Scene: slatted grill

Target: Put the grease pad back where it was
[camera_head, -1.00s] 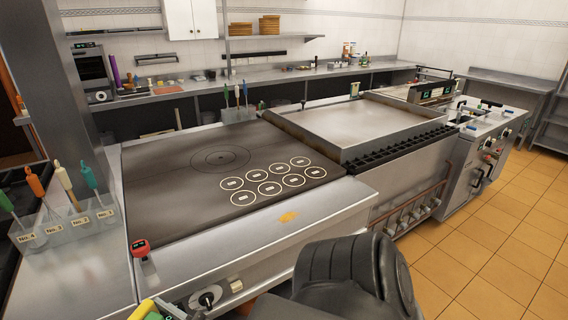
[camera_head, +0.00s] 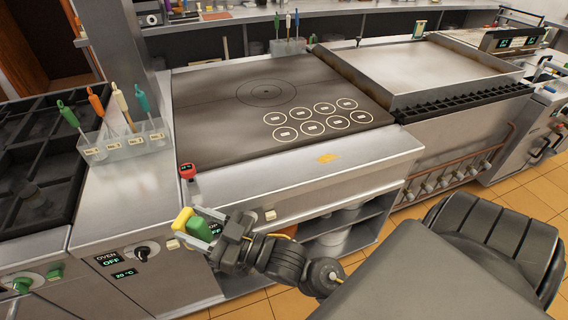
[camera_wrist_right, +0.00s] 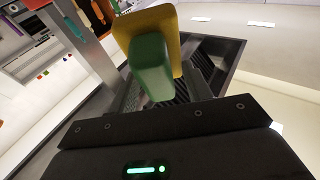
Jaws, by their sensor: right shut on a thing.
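The grease pad, a green block with a yellow face, is held by my right gripper (camera_head: 225,233). In the head view the green part of the grease pad (camera_head: 199,229) shows between the fingers, with its yellow edge at the upper left. It is in front of the cooking range, near the front panel. In the right wrist view the grease pad (camera_wrist_right: 152,65) sticks out ahead of the gripper, green nearest and yellow beyond. A yellow-orange grease smear (camera_head: 328,158) lies on the steel ledge in front of the dark hotplate (camera_head: 230,120). My left gripper is not in view.
A red timer (camera_head: 187,171) stands at the hotplate's front left corner. A clear holder (camera_head: 125,142) with several coloured-handled tools is on the steel counter (camera_head: 130,195) to the left. A burner stove (camera_head: 40,160) is further left. A flat griddle (camera_head: 420,68) is to the right.

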